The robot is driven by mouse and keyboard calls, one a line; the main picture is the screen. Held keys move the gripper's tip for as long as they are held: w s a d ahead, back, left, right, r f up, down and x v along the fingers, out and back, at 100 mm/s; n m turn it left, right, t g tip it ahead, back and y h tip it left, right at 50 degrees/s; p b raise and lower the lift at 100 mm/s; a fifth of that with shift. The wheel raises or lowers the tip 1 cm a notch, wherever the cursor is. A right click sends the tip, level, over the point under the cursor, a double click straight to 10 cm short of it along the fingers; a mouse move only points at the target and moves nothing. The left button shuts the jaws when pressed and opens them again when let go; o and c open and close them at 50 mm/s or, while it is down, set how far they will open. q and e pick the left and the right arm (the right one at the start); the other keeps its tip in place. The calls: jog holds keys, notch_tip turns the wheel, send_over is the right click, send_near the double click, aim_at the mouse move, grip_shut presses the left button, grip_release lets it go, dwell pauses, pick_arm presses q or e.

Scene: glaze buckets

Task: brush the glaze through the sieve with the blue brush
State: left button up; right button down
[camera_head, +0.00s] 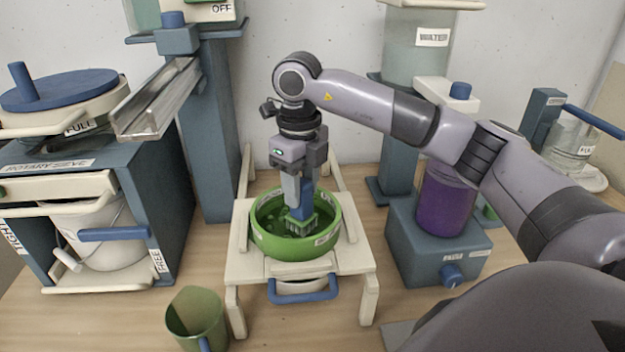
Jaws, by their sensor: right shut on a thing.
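My right gripper (299,188) points down over the green sieve (330,242) and is shut on the blue brush (305,205). The brush is upright, with its pale green bristles down inside the sieve, in the green glaze (270,222). I cannot tell whether the bristles touch the sieve's mesh. The sieve sits on a cream stand (247,266). Under the stand is a white bucket with a blue handle (303,291), mostly hidden. My left gripper is not in view.
A green jug (196,318) stands at the front left. A purple container (445,200) stands on a blue-grey base (425,250) at the right.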

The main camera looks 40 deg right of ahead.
jog(key=shift+w+a+f+p, duration=0.1)
jog(key=shift+w+a, duration=0.15)
jog(key=shift+a, duration=0.5)
jog(key=shift+w+a+f+p, duration=0.1)
jog(key=shift+w+a+p, duration=0.1)
jog(key=shift+a, duration=0.6)
jog(key=shift+w+a+f+p, duration=0.1)
jog(key=shift+w+a, duration=0.15)
jog(key=shift+a, duration=0.5)
jog(key=shift+d, duration=0.15)
jog(key=shift+s+d, duration=0.4)
jog(key=shift+d, duration=0.2)
jog(key=shift+s+d+b, duration=0.2)
jog(key=shift+s+d, duration=0.3)
jog(key=shift+d, duration=0.3)
jog(key=shift+s+d+b, duration=0.2)
jog(key=shift+s+d, duration=0.25)
jog(key=shift+d, duration=0.35)
jog(key=shift+s+d+b, duration=0.2)
jog(key=shift+s+d, duration=0.3)
jog(key=shift+d, duration=0.3)
jog(key=shift+a, duration=0.1)
